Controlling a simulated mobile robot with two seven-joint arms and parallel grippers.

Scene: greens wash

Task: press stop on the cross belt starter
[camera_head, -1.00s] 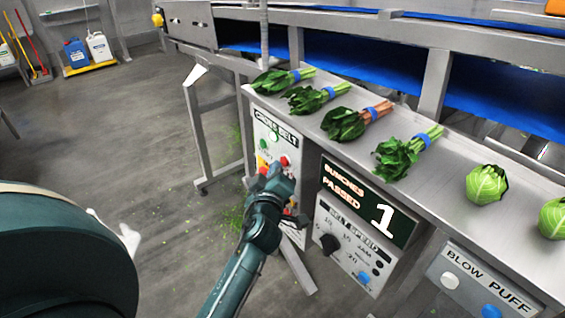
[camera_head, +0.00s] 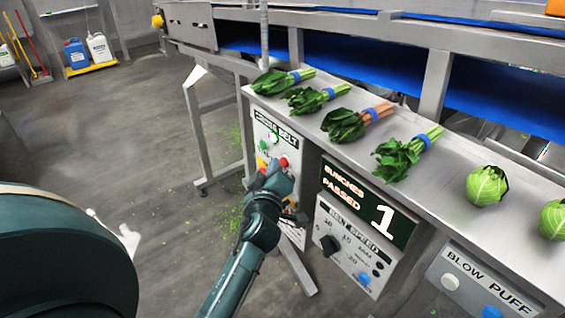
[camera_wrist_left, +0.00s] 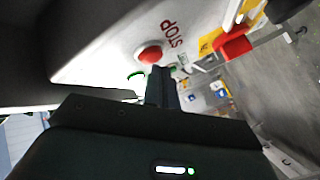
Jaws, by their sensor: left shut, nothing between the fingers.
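The cross belt starter (camera_head: 273,124) is a pale panel on the front of the steel bench, with a "CROSS BELT" label at its top. A red stop button (camera_head: 283,162) sits on it, with a green button (camera_head: 264,145) to its upper left. In the left wrist view the red button (camera_wrist_left: 150,54) shows beside the word STOP. My left gripper (camera_head: 277,170) is shut and empty, its tips just in front of the panel by the red button; I cannot tell whether they touch it. The wrist view shows the fingers (camera_wrist_left: 160,75) just below the button. My right gripper is not seen.
A yellow and red switch (camera_wrist_left: 230,42) is on the same panel. To the right are a "BUNCHES PASSED 1" display (camera_head: 367,202), a belt speed box (camera_head: 350,246) and a blow puff box (camera_head: 483,283). Several green bunches and two cabbages lie on the bench top (camera_head: 440,168).

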